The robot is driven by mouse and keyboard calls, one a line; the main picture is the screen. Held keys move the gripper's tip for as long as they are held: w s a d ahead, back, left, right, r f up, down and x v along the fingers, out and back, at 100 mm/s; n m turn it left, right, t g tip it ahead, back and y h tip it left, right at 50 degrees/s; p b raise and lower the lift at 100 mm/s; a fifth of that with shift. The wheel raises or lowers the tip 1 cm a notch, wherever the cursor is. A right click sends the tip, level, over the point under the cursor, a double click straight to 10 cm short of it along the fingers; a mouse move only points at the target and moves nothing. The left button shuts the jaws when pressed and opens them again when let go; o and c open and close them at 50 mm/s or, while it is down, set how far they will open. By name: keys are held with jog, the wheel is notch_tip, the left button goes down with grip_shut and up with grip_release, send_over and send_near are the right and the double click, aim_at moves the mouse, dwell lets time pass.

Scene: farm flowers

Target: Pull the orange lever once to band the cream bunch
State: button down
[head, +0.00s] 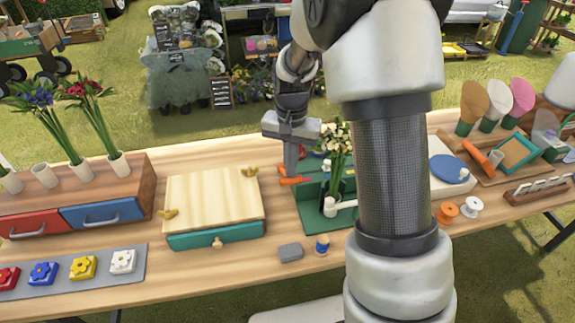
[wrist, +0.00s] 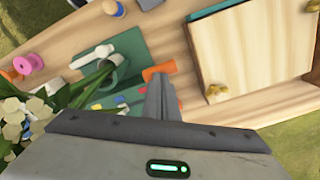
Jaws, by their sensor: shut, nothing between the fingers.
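The orange lever (head: 296,181) sticks out to the left from the green banding stand (head: 312,212). In the wrist view the lever (wrist: 159,71) lies just beyond my fingertips. My gripper (head: 290,174) points down and is shut and empty, its tips right at the lever. I cannot tell whether they touch it. The cream bunch (head: 335,134) stands upright at the green stand, with green stems. It shows at the left of the wrist view (wrist: 18,122). My arm hides the area right of the stand.
A wooden-lidded teal box (head: 213,200) stands left of the lever. A grey block (head: 290,252) and a blue-topped spool (head: 322,245) lie in front. An orange spool (head: 447,213) and a round blue disc (head: 450,168) are to the right.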

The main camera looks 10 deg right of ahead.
jog(key=shift+f, duration=0.15)
jog(key=shift+s+f+b, duration=0.55)
jog(key=shift+f+b, duration=0.05)
jog(key=shift+f, duration=0.2)
jog(key=shift+s+f+b, duration=0.5)
jog(key=shift+f+b, duration=0.1)
jog(key=shift+f, duration=0.15)
jog(key=shift+f, duration=0.1)
jog(key=shift+s+f+b, duration=0.3)
jog(key=shift+f+b, duration=0.35)
jog(key=shift+f, duration=0.2)
jog(key=shift+s+f+b, duration=0.3)
jog(key=shift+f+b, duration=0.3)
jog(key=shift+f, duration=0.25)
jog(key=shift+f, duration=0.1)
